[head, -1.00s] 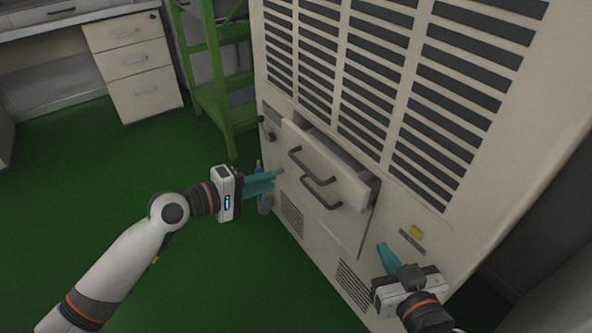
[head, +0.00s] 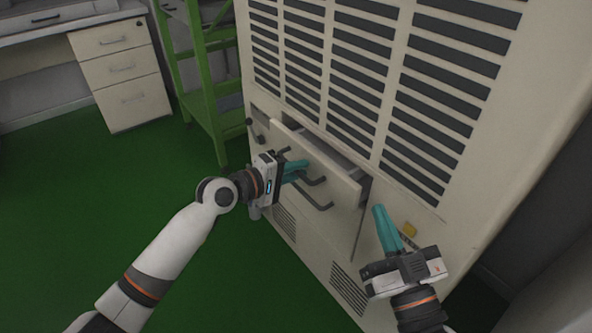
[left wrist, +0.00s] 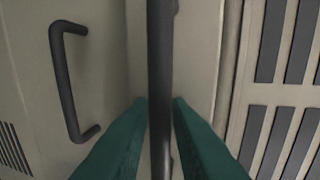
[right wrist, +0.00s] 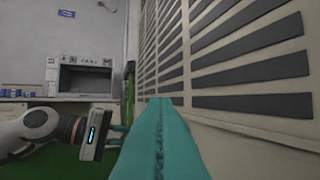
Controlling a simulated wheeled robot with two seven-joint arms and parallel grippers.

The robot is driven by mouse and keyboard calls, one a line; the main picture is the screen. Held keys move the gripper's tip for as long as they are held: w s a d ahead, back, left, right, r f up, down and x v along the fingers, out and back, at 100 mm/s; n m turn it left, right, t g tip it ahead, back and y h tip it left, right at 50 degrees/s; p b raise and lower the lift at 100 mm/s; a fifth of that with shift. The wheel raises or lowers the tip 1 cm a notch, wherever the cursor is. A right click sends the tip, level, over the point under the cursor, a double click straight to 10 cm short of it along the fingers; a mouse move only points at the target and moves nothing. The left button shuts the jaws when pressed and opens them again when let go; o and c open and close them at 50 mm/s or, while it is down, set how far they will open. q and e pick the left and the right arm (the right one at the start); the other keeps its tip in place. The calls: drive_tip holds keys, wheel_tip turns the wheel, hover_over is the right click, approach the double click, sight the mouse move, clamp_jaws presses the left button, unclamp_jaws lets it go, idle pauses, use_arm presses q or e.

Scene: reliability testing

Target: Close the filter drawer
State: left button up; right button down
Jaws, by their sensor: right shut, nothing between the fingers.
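The filter drawer (head: 338,178) is a cream front low on the large cabinet. It stands out from the cabinet face, with a dark gap behind its top edge. My left gripper (head: 304,168) is at the drawer's dark bar handle. In the left wrist view, its open teal fingers (left wrist: 160,100) lie on either side of this handle (left wrist: 161,60). A second dark handle (left wrist: 66,85) shows to the left on a lower panel. My right gripper (head: 379,208) is shut and empty, in front of the cabinet to the right of the drawer; its fingers (right wrist: 158,102) also show in the right wrist view.
The cream cabinet (head: 400,215) with slotted vents fills the right side. A yellow piece (head: 410,230) is on its face near my right gripper. A green rack (head: 205,75) stands behind on the left, beside white drawers (head: 125,80). The green floor at left is clear.

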sight(309, 175)
use_arm(q)
drive_tip(key=shift+c, duration=0.6)
clamp_jaws()
drive_tip(key=x, duration=0.3)
drive_tip(key=shift+w+d+r, duration=0.2)
drive_tip(key=shift+d+r, duration=0.05)
drive_tip(key=shift+r, duration=0.1)
use_arm(e)
drive_tip(key=shift+w+f+g, duration=0.1)
drive_tip(key=shift+f+g, duration=0.3)
drive_tip(key=shift+f, duration=0.2)
use_arm(q)
drive_tip(key=shift+o, duration=0.6)
unclamp_jaws()
drive_tip(key=shift+w+d, duration=0.1)
